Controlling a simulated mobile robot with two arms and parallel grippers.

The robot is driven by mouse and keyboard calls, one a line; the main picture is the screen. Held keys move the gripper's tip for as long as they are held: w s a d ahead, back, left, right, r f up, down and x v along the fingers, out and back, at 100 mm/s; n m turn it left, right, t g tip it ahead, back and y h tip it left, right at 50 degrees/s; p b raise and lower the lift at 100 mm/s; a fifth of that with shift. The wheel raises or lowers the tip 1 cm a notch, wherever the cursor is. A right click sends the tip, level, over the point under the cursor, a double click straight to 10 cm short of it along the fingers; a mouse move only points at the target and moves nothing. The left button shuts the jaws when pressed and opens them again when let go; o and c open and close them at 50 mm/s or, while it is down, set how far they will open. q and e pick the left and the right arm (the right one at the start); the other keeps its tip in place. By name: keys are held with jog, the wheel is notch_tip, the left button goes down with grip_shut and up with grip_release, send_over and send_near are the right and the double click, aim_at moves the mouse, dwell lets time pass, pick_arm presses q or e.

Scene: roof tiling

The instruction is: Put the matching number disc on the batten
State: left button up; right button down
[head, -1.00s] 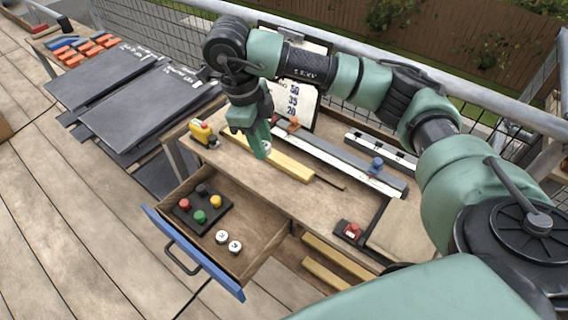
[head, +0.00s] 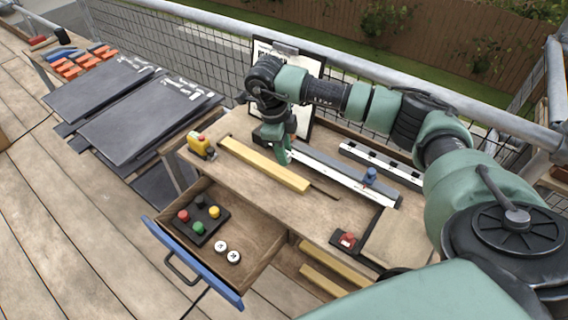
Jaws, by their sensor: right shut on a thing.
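A yellow wooden batten (head: 265,163) lies along the workbench, and I see no disc on its visible top. My right gripper (head: 283,157) points down just behind the batten, near the left end of the long grey-and-white rail (head: 335,174). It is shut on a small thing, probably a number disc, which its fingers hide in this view. Two white number discs (head: 221,246) lie in the open drawer (head: 254,232); their numbers are too small to read. A clipboard (head: 315,72) with a sheet stands behind, mostly covered by my right arm. My left gripper is not in view.
The drawer also holds a black tray (head: 207,227) with coloured knobs. A yellow tool (head: 200,146) sits at the bench's left end, a red-topped item (head: 346,239) at its front right. Dark slates (head: 139,122) lie at left. A railing runs behind the bench.

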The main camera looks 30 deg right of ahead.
aim_at(284, 174)
notch_tip(284, 174, down, 6)
jog(key=shift+r+p, duration=0.1)
jog(key=shift+p, duration=0.25)
jog(key=shift+f, duration=0.2)
jog(key=shift+f, duration=0.1)
jog(key=c, duration=1.1)
grip_release()
jog(key=shift+o, duration=0.2)
jog(key=shift+r, duration=0.3)
notch_tip(284, 174, up, 12)
jog(key=a+b, duration=0.1)
jog(key=a, duration=0.1)
jog(key=shift+w+f+b, duration=0.2)
jog(key=shift+w+b, duration=0.15)
